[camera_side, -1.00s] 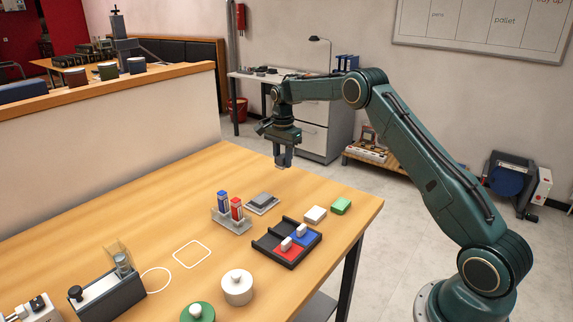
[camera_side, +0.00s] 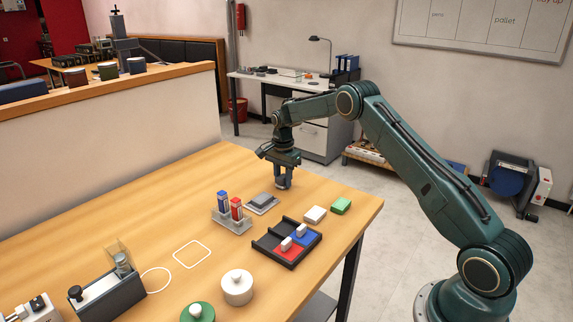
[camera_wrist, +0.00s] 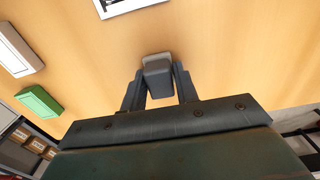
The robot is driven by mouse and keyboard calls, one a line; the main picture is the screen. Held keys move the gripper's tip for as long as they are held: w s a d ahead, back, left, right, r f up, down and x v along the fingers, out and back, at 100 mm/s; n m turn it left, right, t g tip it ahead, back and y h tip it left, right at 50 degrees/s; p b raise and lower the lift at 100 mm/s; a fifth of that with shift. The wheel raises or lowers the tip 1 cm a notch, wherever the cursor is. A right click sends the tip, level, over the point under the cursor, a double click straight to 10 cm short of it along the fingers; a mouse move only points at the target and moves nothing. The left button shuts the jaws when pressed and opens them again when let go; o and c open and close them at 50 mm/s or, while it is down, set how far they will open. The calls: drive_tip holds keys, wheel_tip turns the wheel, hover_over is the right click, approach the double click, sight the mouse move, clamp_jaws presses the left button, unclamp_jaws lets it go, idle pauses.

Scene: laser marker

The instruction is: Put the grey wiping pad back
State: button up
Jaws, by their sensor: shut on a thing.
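My gripper (camera_side: 284,184) is low over the far right part of the table, fingers pointing down, right of and behind the light grey plate. It is shut on the grey wiping pad (camera_wrist: 158,77), a dark grey block with a paler layer at its far end, which shows between the two fingers in the wrist view. In the side view the fingers mostly hide the pad. I cannot tell whether it touches the table. The light plate with a darker grey top (camera_side: 262,202) lies on the table; part of it shows at the wrist view's top edge.
A white block (camera_side: 315,214) and a green block (camera_side: 341,206) lie near the right table edge. A dark tray (camera_side: 273,256) with red and blue sections is in front. A clear rack (camera_side: 231,222) holds blue and red bottles. Bare wood surrounds the gripper.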

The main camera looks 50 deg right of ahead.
sight(283, 176)
drive_tip(key=shift+f, duration=0.1)
drive_tip(key=o, duration=0.9)
drive_tip(key=shift+o, duration=0.2)
wheel_tip(283, 176, up, 12)
idle(0.4)
idle(0.5)
